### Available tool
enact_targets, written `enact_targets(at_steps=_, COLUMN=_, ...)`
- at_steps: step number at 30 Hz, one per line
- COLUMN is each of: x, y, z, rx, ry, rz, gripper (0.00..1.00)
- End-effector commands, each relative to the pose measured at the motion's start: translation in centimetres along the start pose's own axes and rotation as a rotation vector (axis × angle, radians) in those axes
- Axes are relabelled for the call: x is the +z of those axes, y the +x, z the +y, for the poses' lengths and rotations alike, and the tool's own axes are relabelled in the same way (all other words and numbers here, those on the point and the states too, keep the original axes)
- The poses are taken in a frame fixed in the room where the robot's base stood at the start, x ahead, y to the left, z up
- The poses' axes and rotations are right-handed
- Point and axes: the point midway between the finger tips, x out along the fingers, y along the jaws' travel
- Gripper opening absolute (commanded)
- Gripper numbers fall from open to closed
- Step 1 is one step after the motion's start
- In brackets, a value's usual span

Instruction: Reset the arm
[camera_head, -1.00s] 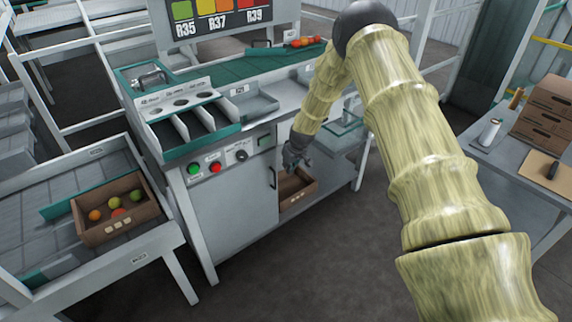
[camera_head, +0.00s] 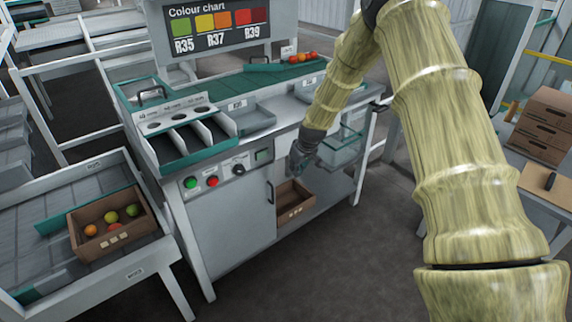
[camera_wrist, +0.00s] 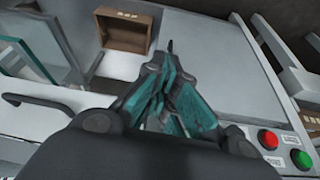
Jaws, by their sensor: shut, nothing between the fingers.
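My gripper (camera_head: 294,170) hangs in front of the sorting bench (camera_head: 224,225), above the open lower shelf and to the right of the control buttons. In the wrist view my gripper's teal fingers (camera_wrist: 170,62) are drawn together, with nothing between them. My arm comes in from the right side of the head view and bends down to the gripper. An empty cardboard box (camera_head: 293,203) sits on the lower shelf below the gripper; it also shows in the wrist view (camera_wrist: 124,27).
A crate of tomatoes (camera_head: 88,247) stands on the left table. A clear teal-edged bin (camera_head: 343,146) is close to the right of my gripper. Green (camera_head: 190,183) and red (camera_head: 212,181) buttons are on the bench front. Stacked boxes (camera_head: 541,125) stand at right. The floor in front is clear.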

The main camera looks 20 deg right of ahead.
Motion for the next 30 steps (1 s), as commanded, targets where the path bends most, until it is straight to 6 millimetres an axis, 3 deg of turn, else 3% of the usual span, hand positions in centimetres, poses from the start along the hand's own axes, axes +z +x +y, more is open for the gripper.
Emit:
enact_targets(at_steps=7, x=0.9, y=0.4, z=-0.4, rx=0.001, ry=0.003, rz=-0.008, gripper=0.0)
enact_targets(at_steps=11, x=4.3, y=2.4, z=-2.1, rx=0.006, ry=0.015, rz=-0.039, gripper=0.0)
enact_targets(at_steps=15, x=10.8, y=5.3, z=-5.3, rx=0.017, ry=0.038, rz=-0.09, gripper=0.0)
enact_targets(at_steps=21, x=21.0, y=8.0, z=-10.0, rx=0.033, ry=0.071, rz=-0.158, gripper=0.0)
enact_targets(at_steps=25, x=27.9, y=8.5, z=-13.0, rx=0.039, ry=0.093, rz=-0.202, gripper=0.0)
enact_targets(at_steps=30, x=36.9, y=7.7, z=-16.8, rx=0.043, ry=0.121, rz=-0.257, gripper=0.0)
